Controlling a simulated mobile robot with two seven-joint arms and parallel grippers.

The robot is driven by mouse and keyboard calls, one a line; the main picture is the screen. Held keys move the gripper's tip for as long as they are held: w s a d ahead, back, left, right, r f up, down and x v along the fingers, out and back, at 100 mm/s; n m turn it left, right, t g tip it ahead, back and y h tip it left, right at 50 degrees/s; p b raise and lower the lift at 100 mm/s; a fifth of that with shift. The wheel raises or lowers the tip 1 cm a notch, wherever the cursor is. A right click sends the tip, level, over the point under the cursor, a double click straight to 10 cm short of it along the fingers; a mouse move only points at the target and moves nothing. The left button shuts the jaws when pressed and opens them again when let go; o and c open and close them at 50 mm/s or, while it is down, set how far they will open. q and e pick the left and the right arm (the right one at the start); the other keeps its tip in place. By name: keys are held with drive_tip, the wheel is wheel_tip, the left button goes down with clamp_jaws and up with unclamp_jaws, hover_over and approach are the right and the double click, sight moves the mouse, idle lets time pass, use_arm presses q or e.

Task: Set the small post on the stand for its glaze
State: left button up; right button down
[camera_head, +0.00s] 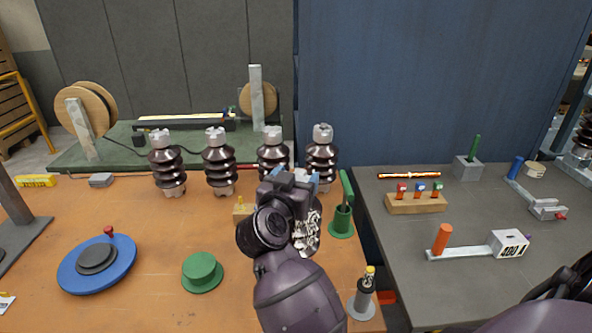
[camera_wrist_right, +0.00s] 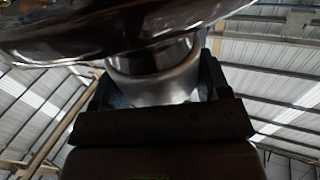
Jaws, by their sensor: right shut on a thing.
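My right gripper (camera_head: 296,178) is over the right part of the wooden bench, shut on a dark glossy ribbed post (camera_head: 312,235). Its body shows beside my wrist, with bright reflections; much of it is hidden by my arm. In the right wrist view the grey metal end (camera_wrist_right: 155,75) of the held post sits between the fingers, under a wide dark brown shed (camera_wrist_right: 110,30). A green flanged stand (camera_head: 202,272) and a blue round stand (camera_head: 70,270) with a dark centre and red knob are left of my arm, both empty. My left gripper is out of view.
Several brown ribbed posts with grey caps (camera_head: 167,165) stand in a row behind. A green cup with a handle (camera_head: 342,222) is just right of the held post. A small grey-based post (camera_head: 361,308) stands near the front edge. The grey table (camera_head: 400,255) holds fuses and blocks.

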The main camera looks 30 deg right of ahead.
drive_tip(key=shift+f, duration=0.35)
drive_tip(key=shift+c, duration=2.4)
unclamp_jaws()
drive_tip(key=shift+f, duration=0.25)
drive_tip(key=o, duration=0.4)
drive_tip(key=shift+s, duration=0.15)
drive_tip(key=shift+r, duration=0.1)
